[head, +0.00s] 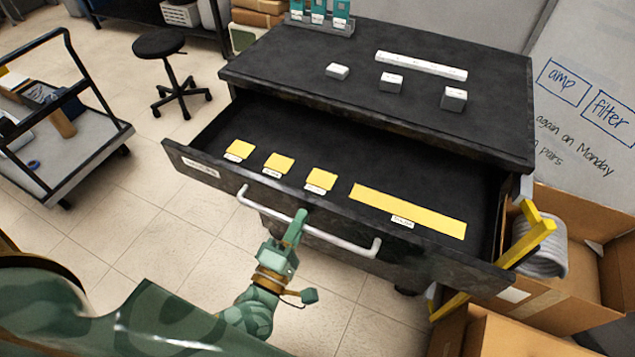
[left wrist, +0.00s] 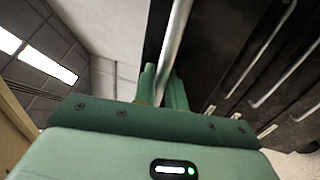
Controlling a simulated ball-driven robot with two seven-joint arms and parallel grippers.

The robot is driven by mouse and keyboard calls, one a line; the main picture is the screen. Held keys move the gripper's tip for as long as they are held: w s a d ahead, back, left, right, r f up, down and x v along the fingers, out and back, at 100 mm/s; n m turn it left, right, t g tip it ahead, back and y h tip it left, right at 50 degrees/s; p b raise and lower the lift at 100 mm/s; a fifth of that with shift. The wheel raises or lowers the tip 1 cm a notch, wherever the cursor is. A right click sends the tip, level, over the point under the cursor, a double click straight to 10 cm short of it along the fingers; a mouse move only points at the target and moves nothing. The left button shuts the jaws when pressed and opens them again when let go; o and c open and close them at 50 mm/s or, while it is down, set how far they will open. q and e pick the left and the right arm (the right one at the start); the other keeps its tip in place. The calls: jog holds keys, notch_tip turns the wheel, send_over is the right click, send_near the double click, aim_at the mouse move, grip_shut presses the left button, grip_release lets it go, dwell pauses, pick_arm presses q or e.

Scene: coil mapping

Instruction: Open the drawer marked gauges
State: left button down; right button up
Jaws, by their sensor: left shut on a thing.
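The top drawer (head: 345,207) of a black cabinet (head: 480,110) stands well open in the head view. Its dark floor holds several yellow labelled patches, one of them a long strip (head: 408,210). A small label (head: 201,167) sits at the left of the drawer front, too small to read. My left gripper (head: 300,217) is shut on the drawer's pale bar handle (head: 340,241), near its middle. In the left wrist view the green fingers (left wrist: 164,88) close around the metal bar handle (left wrist: 176,45). My right gripper is not in view.
Small grey blocks (head: 391,82) and a long white bar (head: 420,66) lie on the cabinet top. A cart (head: 75,150) and a black stool (head: 158,45) stand at the left. Cardboard boxes (head: 565,300) crowd the right side. Tiled floor left of the drawer is clear.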

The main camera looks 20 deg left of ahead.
pick_arm(q)
jog(key=s+p, duration=0.1)
jog(key=s, duration=0.9)
jog(key=shift+a, duration=0.2)
jog(key=c, duration=1.5)
grip_release()
jog(key=shift+c, duration=0.2)
jog(key=s+f+b, duration=0.1)
jog(key=s+f, duration=0.2)
jog(key=s, duration=1.3)
jog(key=shift+a+f+b, duration=0.15)
jog(key=shift+a+b, duration=0.15)
jog(key=shift+s, duration=0.1)
